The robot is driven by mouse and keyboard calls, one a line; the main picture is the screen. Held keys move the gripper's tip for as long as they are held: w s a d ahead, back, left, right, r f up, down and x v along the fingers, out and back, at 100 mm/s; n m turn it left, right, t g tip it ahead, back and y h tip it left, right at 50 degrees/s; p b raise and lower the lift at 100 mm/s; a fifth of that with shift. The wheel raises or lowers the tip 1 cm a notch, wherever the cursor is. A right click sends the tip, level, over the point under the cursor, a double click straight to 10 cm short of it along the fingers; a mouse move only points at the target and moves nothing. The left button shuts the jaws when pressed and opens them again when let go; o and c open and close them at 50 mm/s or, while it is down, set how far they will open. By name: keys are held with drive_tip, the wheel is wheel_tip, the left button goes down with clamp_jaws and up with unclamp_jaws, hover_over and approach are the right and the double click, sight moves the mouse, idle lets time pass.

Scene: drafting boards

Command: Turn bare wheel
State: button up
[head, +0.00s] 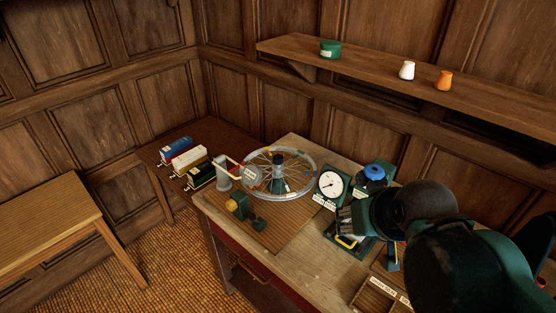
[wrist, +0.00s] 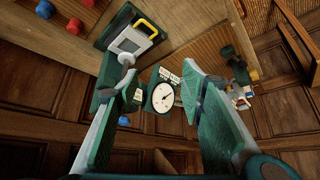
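A spoked wheel (head: 306,186) with a thin pale rim lies flat on a dark green stand (head: 278,187) on the workbench. A few small coloured pieces sit along its rim. My gripper (head: 347,222) is at the right of the wheel, apart from it, over the bench by the dial gauge. In the wrist view my gripper (wrist: 162,84) is open, its two green fingers wide apart with nothing held. The white dial gauge (wrist: 162,99) shows between and beyond the fingers; it also stands right of the wheel in the head view (head: 331,185). I cannot make out the wheel in the wrist view.
A green and brass device (head: 238,207) stands in front of the wheel, and a grey cylinder (head: 223,180) at its left. A blue-topped object (head: 373,174) and a yellow-handled device (head: 345,242) are near my gripper. A shelf (head: 390,70) runs above. Bare bench lies front centre.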

drive_tip(key=w+a+r+g+p, duration=0.25)
drive_tip(key=w+r, duration=0.35)
drive_tip(key=w, duration=0.3)
drive_tip(key=g+p, duration=0.4)
drive_tip(key=p, duration=0.4)
hover_over(278, 156)
drive_tip(key=f, duration=0.7)
drive_tip(key=shift+s+d, duration=0.25)
drive_tip(key=shift+w+a+f+g, duration=0.25)
drive_tip(key=shift+w+f, duration=0.05)
drive_tip(key=shift+f, duration=0.15)
drive_tip(key=shift+f, duration=0.1)
drive_tip(key=shift+f+p, duration=0.35)
drive_tip(key=shift+f, duration=3.45)
